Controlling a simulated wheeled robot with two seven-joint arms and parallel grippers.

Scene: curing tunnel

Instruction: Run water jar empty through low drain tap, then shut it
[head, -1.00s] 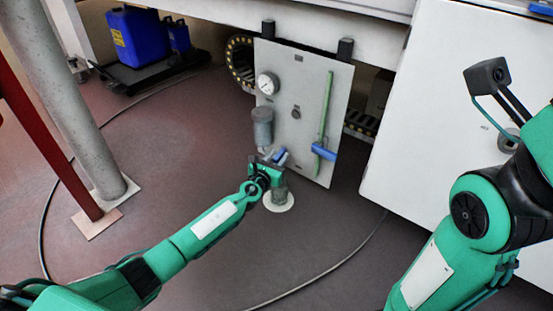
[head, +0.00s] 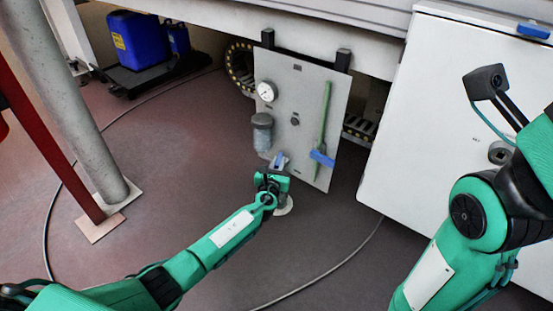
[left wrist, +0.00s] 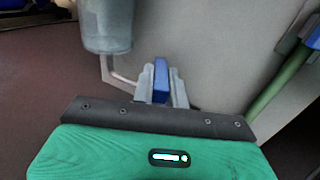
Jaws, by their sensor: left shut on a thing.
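The water jar (head: 262,138) hangs on the left side of an upright grey panel (head: 300,95), with a dark cap and a clear bowl. Its lower part also shows in the left wrist view (left wrist: 107,25). A thin pipe leads from below it toward the blue drain tap handle (left wrist: 161,80). My left gripper (left wrist: 161,88) is shut on this handle, one finger on each side. In the head view the left gripper (head: 277,168) is low in front of the panel. The water level and tap outlet are not clear. My right gripper is not in view.
A round gauge (head: 267,91) sits above the jar. A green pipe with another blue handle (head: 322,158) is on the panel's right. A pale round base (head: 284,207) on the floor is partly hidden by my left gripper. A white cabinet (head: 410,130) stands at right.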

